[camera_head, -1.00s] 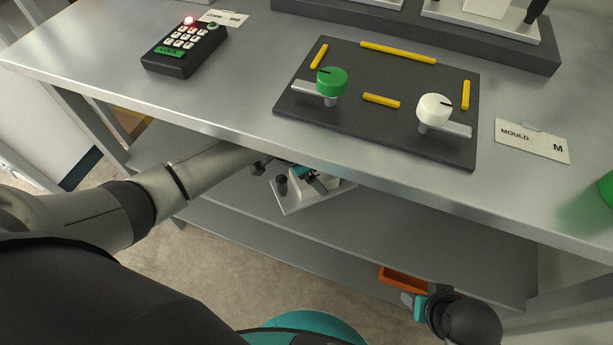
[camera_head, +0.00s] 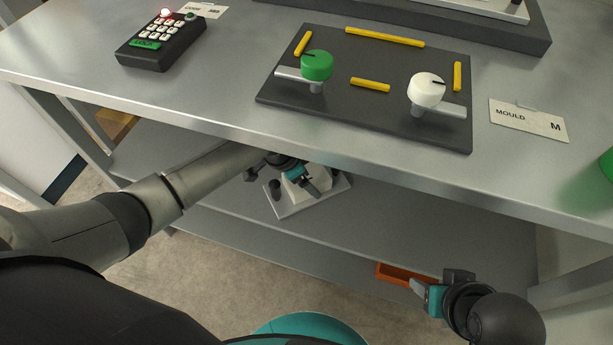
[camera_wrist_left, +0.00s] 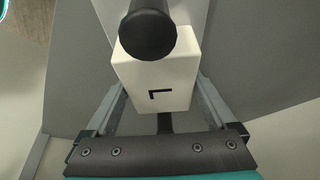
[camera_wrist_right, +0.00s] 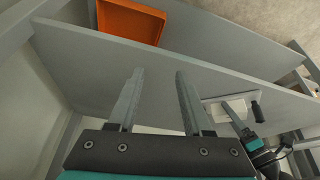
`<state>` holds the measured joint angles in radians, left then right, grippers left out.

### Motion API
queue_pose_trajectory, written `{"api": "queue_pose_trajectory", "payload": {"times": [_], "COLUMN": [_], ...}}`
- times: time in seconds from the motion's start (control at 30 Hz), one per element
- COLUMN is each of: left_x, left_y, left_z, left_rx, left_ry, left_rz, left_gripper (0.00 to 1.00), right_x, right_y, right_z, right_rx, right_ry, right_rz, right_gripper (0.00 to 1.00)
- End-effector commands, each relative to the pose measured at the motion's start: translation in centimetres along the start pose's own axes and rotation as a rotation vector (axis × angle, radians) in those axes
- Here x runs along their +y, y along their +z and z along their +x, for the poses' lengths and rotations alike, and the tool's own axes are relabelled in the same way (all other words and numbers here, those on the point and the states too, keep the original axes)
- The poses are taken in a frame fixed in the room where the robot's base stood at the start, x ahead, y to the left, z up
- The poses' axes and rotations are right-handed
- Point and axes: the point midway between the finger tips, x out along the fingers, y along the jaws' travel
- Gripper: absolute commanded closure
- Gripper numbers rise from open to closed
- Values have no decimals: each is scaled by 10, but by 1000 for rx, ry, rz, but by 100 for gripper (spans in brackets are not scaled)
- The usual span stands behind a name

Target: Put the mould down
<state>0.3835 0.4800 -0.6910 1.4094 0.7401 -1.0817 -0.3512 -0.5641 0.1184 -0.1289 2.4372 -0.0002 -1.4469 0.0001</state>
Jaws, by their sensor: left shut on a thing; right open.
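The mould is a white block marked L (camera_wrist_left: 140,75) with black knobs, on a pale plate (camera_head: 325,193). It is at the lower shelf under the bench top in the head view, and also shows in the right wrist view (camera_wrist_right: 234,108). My left gripper (camera_head: 304,180) is shut on it, with one finger on each side of the block in the left wrist view. Whether the plate touches the shelf (camera_head: 400,225), I cannot tell. My right gripper (camera_wrist_right: 159,80) is open and empty, near the shelf's front right.
On the bench top (camera_head: 230,105) are a dark board (camera_head: 390,118) with green and white knobs, a keypad (camera_head: 160,45) and a MOULD M card (camera_head: 528,119). The bench's front edge overhangs my left arm.

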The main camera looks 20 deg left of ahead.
Motion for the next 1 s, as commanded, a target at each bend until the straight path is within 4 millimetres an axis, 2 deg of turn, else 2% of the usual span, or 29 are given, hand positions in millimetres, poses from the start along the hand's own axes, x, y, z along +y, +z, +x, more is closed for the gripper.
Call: {"api": "queue_pose_trajectory", "payload": {"times": [0.13,0.17,0.23,0.73,1.0], "left_x": [-1,0,0,0,0], "left_y": [-2,1,1,0,0], "left_z": [1,2,2,-3,-24], "left_rx": [8,-1,0,0,-2], "left_ry": [-2,0,0,0,0], "left_rz": [0,0,0,0,-1], "left_gripper": [100,8,0,0,0], "right_x": [0,0,0,0,-2], "right_y": [0,-1,-2,-2,11], "right_z": [0,-1,-1,-3,28], "right_rx": [4,6,7,6,-49], "right_ry": [0,0,0,0,-5], "right_rz": [0,0,0,0,-2], "right_gripper": [50,50,50,50,50]}}
